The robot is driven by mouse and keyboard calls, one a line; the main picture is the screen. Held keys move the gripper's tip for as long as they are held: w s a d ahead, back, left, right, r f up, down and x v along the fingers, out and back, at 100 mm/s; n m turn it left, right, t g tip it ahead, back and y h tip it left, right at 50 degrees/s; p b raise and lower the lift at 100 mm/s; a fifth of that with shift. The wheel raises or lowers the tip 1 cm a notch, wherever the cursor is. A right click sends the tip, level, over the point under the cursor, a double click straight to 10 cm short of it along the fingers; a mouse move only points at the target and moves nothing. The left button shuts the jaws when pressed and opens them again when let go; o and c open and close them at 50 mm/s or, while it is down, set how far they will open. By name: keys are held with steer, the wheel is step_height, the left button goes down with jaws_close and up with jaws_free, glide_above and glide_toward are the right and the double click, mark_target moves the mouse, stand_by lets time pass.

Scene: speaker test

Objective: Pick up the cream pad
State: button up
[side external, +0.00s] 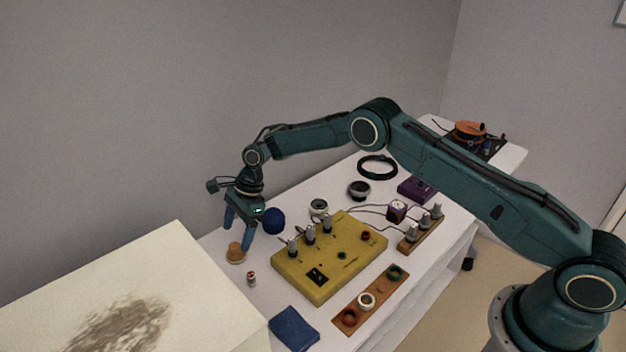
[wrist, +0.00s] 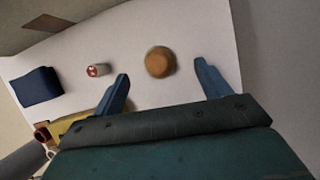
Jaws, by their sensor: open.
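No small pad is clearly cream. A round tan-orange piece (side external: 235,253) stands on the white table, near its far left edge in the side view. My gripper (side external: 238,235) is open above it, pointing down. In the wrist view the tan piece (wrist: 159,62) lies between the two spread fingertips of my gripper (wrist: 162,70), with clear space on both sides. The jaws hold nothing. A cream-white ring-shaped piece (side external: 367,299) sits on a brown wooden strip (side external: 352,317), well away from my gripper.
A small red-topped cylinder (side external: 251,279) and a dark blue block (side external: 293,328) stand nearby. A blue ball (side external: 273,221) is close beside my gripper. A yellow box with knobs (side external: 330,262) fills the middle. A large cream surface with a brown smudge (side external: 180,260) rises in the foreground.

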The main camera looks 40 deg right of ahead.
mark_target(236, 244)
steer(key=shift+a+f, duration=0.15)
steer(key=shift+f, duration=0.15)
steer(key=shift+x, duration=2.45)
steer(key=shift+s, duration=0.2)
steer(key=c, duration=1.1)
